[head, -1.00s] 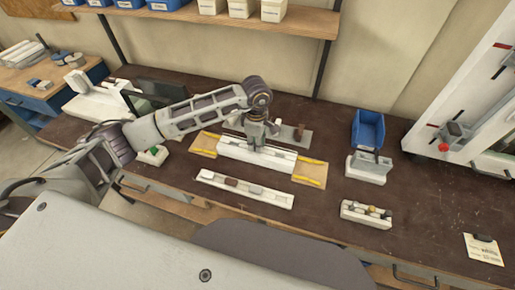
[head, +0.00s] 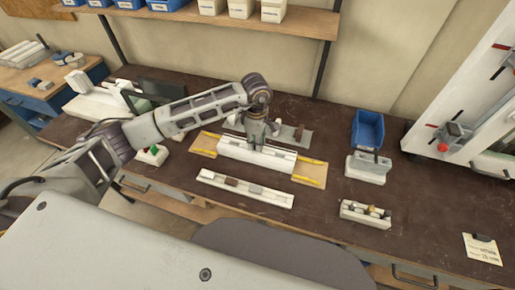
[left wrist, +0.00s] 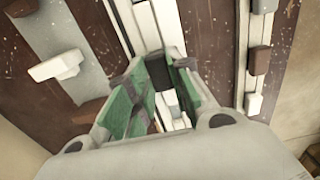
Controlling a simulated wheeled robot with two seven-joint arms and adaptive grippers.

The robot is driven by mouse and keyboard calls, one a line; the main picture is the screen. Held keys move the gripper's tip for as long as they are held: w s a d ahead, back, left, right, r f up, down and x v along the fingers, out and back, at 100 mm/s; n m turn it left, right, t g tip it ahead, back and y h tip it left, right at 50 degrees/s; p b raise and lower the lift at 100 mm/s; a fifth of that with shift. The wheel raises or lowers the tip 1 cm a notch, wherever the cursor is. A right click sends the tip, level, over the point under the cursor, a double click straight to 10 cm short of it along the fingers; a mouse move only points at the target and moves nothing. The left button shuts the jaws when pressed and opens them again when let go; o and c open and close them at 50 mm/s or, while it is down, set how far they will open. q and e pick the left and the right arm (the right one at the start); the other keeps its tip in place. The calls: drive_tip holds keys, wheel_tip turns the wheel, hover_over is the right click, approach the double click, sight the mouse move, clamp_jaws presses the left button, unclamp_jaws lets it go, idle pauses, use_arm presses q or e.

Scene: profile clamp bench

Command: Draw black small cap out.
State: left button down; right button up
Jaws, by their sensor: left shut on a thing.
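My left gripper (head: 257,141) points down over the white profile block (head: 280,159) in the middle of the bench. In the left wrist view its green-padded fingers (left wrist: 168,98) are shut on a small dark piece, which fits the black small cap, though the fingers hide most of it. I cannot tell whether the piece is still in the profile's slot. The long slotted white profile runs under the fingers in that view (left wrist: 138,25). My right gripper is not clearly in view.
A white rack (head: 215,180) in front holds a brown cap (head: 231,182) and a grey cap (head: 255,190). A grey plate (head: 285,133) lies behind. A blue bin (head: 368,129), a white stand (head: 367,171) and a small holder (head: 352,212) stand right. Bare bench lies between.

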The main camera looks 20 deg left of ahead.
use_arm(q)
drive_tip(key=shift+r, duration=0.35)
idle(0.4)
drive_tip(key=shift+r, duration=0.15)
wheel_tip(320, 180, up, 8)
drive_tip(key=p, duration=0.3)
drive_tip(key=shift+f, duration=0.25)
idle(1.2)
